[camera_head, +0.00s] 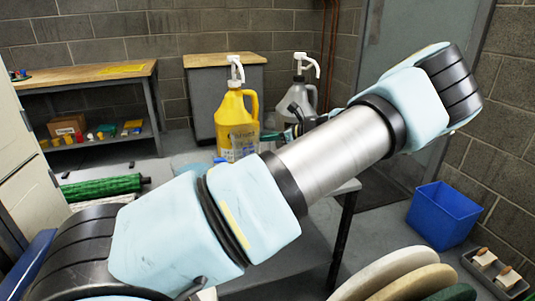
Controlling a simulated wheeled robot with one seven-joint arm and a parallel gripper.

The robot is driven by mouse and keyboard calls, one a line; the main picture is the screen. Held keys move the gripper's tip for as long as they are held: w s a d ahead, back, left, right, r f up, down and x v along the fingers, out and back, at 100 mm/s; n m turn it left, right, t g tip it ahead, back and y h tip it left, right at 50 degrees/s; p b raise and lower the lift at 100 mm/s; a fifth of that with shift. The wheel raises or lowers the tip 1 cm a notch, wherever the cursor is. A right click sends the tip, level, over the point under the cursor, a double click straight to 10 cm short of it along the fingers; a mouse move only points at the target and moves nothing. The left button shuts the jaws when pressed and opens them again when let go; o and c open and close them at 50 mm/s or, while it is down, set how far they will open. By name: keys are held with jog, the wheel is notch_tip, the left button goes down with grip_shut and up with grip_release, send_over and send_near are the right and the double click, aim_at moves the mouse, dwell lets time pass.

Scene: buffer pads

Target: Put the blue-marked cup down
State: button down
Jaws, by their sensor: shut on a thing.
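My arm crosses the whole picture and covers much of the middle. A dark end piece, which looks like my gripper (278,134), shows in part just right of the yellow pump bottle. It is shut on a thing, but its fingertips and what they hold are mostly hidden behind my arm. I cannot make out the blue-marked cup clearly. A grey table (312,240) shows below and behind my arm. A small blue spot shows on it near the bottle's base, too small to name.
The yellow pump bottle (236,128) and a grey pump bottle (298,95) stand behind my arm. A green ribbed roll (100,188) lies at left. A blue bin (443,214) stands on the floor at right, near round pads (385,272). A wooden-topped bench (85,76) stands at the back left.

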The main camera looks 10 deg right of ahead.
jog(key=shift+f, duration=2.7)
jog(key=shift+f, duration=0.1)
jog(key=c, duration=0.9)
grip_release()
jog(key=shift+s+d, duration=0.15)
jog(key=v, duration=1.2)
